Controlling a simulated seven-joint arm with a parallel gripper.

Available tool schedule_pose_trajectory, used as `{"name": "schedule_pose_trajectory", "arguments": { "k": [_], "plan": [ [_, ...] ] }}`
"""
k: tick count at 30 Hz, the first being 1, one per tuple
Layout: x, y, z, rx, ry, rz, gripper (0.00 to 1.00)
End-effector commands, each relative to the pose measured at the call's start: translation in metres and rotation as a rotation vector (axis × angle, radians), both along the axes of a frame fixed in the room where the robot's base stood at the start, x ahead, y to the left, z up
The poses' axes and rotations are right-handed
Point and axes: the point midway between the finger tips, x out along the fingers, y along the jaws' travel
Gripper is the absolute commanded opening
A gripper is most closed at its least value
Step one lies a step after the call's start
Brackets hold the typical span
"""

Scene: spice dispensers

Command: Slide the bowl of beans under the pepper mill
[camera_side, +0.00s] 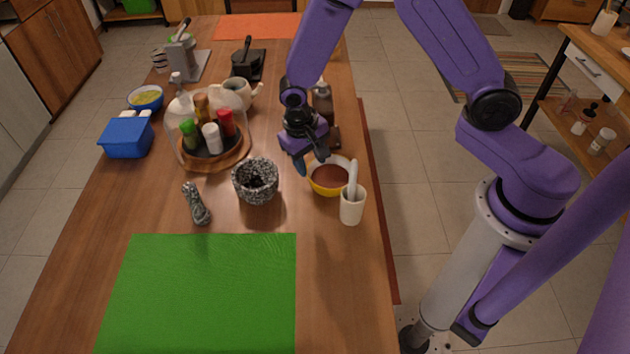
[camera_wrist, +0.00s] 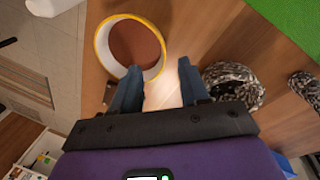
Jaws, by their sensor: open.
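The bowl (camera_side: 328,180) is yellow outside with a pale inner wall and holds a smooth red-brown fill; single beans cannot be made out. It stands on the wooden table near its right edge, and also shows in the wrist view (camera_wrist: 158,70). My gripper (camera_side: 313,161) is open and low beside the bowl's far left side. In the wrist view, one finger of my gripper (camera_wrist: 160,68) is close to the bowl's rim, the other is apart from it. Contact cannot be told. A dark grey-brown upright object (camera_side: 323,102), perhaps the pepper mill, stands behind my gripper, partly hidden.
A white cup (camera_side: 352,209) with a pale stick stands just in front of the bowl. A speckled mortar (camera_side: 254,184) is left of it, its pestle (camera_side: 196,204) farther left. A round wooden tray (camera_side: 224,163) holds several bottles. A green mat (camera_side: 205,295) lies clear in front.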

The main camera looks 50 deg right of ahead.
Motion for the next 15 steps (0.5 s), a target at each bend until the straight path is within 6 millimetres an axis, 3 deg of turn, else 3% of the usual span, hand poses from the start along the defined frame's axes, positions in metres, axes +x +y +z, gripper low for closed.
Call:
{"name": "schedule_pose_trajectory", "arguments": {
  "k": [15],
  "plan": [
    [-0.002, -0.013, -0.075, -0.001, 0.001, 0.001, 0.45]
  ]
}}
